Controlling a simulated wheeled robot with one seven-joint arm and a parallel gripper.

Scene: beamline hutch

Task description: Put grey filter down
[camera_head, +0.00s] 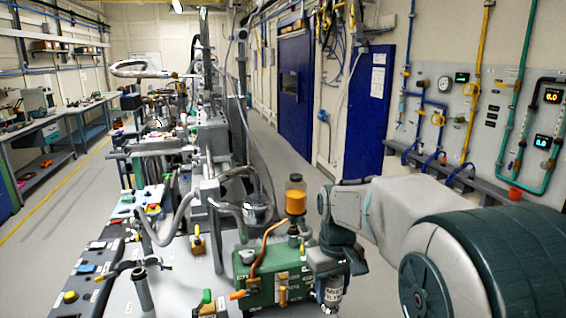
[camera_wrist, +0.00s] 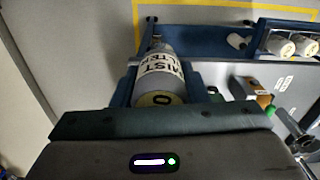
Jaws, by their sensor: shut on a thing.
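The grey filter (camera_wrist: 165,68) is a cylinder with a white label reading "MIST FILTER" in part. It lies between the two blue-grey fingers of my gripper (camera_wrist: 162,72) in the wrist view. In the head view my gripper (camera_head: 331,284) points down, shut on the filter (camera_head: 331,295), whose lower end shows at the bottom of the picture. The filter is beside the right end of a green pump unit (camera_head: 266,272). I cannot tell whether its lower end touches anything.
In the wrist view a blue tray (camera_wrist: 215,42) at the top holds pale canisters (camera_wrist: 279,45) at its right, with a yellow line (camera_wrist: 215,6) behind. Pipes and equipment crowd the bench; floor is clear to the right.

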